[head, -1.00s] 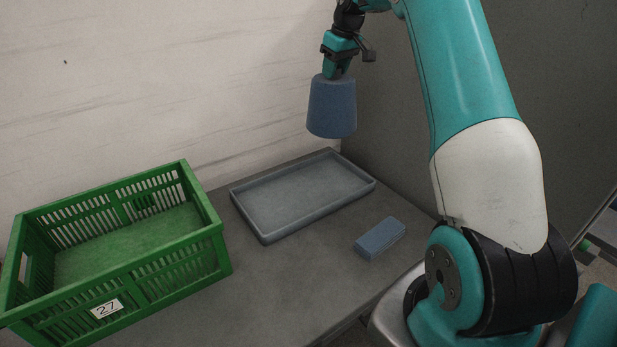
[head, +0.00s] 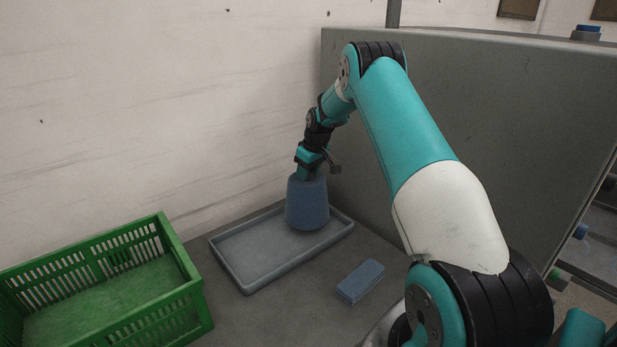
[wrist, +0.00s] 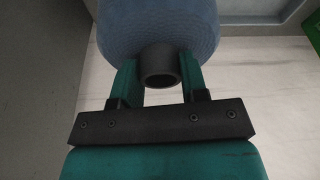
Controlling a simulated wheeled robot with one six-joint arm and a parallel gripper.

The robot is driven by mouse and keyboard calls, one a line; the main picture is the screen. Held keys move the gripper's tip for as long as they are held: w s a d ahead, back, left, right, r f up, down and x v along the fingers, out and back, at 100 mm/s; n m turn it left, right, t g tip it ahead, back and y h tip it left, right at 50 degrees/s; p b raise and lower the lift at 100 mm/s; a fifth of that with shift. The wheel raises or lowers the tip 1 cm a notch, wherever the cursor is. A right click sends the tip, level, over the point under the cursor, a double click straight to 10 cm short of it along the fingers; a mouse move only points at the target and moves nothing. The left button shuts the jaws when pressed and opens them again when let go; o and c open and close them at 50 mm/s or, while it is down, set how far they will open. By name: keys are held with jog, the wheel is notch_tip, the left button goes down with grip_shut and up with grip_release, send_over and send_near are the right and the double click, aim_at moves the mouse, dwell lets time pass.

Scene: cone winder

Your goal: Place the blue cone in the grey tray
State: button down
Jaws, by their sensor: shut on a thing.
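The blue cone (head: 307,203) hangs upright with its wide end down, over the right part of the grey tray (head: 245,283). Its lower edge appears at or just above the tray floor; I cannot tell whether it touches. My gripper (head: 307,174) is shut on the cone's narrow top. In the wrist view my gripper's two fingers (wrist: 158,82) press on either side of the dark tube end of the blue cone (wrist: 158,28). The cone hides the tray's back right part in the head view.
A green crate (head: 187,300) stands left of the tray. A blue block (head: 360,281) lies on the grey table right of the tray. A white wall is behind and a grey panel (head: 480,120) stands to the right. The left part of the tray is empty.

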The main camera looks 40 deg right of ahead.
jog(key=shift+f, duration=1.3)
jog(key=shift+f, duration=0.1)
jog(key=c, duration=0.6)
grip_release()
jog(key=shift+f, duration=0.1)
jog(key=shift+c, duration=0.2)
